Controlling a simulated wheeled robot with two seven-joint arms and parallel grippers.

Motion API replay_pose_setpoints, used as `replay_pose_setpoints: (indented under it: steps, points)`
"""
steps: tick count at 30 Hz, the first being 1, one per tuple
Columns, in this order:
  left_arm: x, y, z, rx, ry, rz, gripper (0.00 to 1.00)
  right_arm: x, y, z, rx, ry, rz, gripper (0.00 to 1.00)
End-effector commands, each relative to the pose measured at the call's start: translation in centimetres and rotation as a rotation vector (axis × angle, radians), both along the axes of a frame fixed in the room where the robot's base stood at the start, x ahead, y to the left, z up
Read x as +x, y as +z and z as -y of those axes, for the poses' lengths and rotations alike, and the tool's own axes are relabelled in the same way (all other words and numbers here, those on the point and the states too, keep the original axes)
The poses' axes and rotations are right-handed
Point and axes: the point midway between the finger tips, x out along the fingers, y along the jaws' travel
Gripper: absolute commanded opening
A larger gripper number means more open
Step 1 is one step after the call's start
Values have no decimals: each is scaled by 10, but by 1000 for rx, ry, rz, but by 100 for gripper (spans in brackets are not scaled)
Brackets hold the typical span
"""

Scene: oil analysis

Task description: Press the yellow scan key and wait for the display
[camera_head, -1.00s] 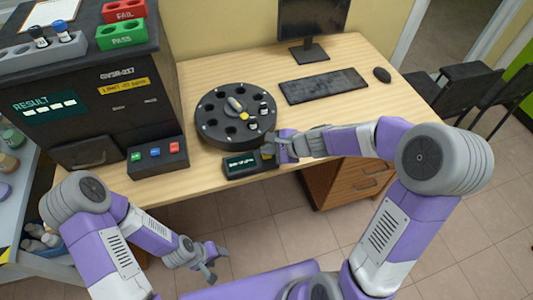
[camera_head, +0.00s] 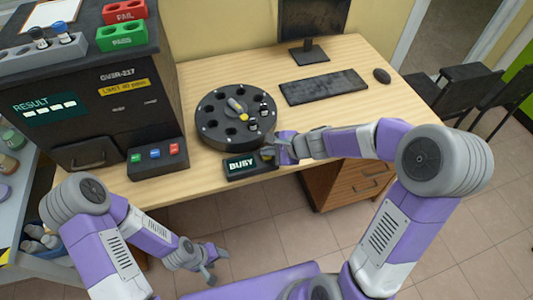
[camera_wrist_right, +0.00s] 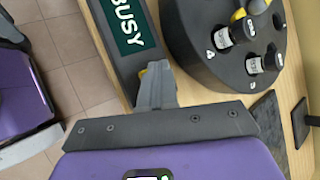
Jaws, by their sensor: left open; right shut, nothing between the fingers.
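The scanner box (camera_head: 236,169) sits at the desk's front edge, in front of the round black carousel (camera_head: 212,136). Its display (camera_head: 241,164) reads BUSY, and it also reads BUSY in the right wrist view (camera_wrist_right: 128,22). My right gripper (camera_head: 268,152) is shut and empty, with its tips at the box's right end. In the right wrist view the fingertips (camera_wrist_right: 155,78) are at a bit of the yellow scan key (camera_wrist_right: 142,73), mostly hidden behind them. I cannot tell whether they touch. My left gripper (camera_head: 216,262) is open and empty, low in front of the desk.
The carousel holds several vials (camera_wrist_right: 231,33). A black analyser (camera_head: 90,100) with a RESULT screen and a button box (camera_head: 157,160) stand at left. A keyboard (camera_head: 323,86), monitor (camera_head: 312,22) and mouse (camera_head: 382,75) are at the back.

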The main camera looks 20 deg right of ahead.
Motion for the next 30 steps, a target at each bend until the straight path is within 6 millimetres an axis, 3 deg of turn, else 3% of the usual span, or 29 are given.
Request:
replay_pose_setpoints:
  steps: [6,19,30]
  points:
    - [0,13,0,0,0,0,55,0,14,0,-1,1,0,0]
    - [0,16,0,0,0,0,55,0,18,0,0,0,1,0]
    - [0,50,0,0,0,0,55,0,55,0,0,-1,1,0]
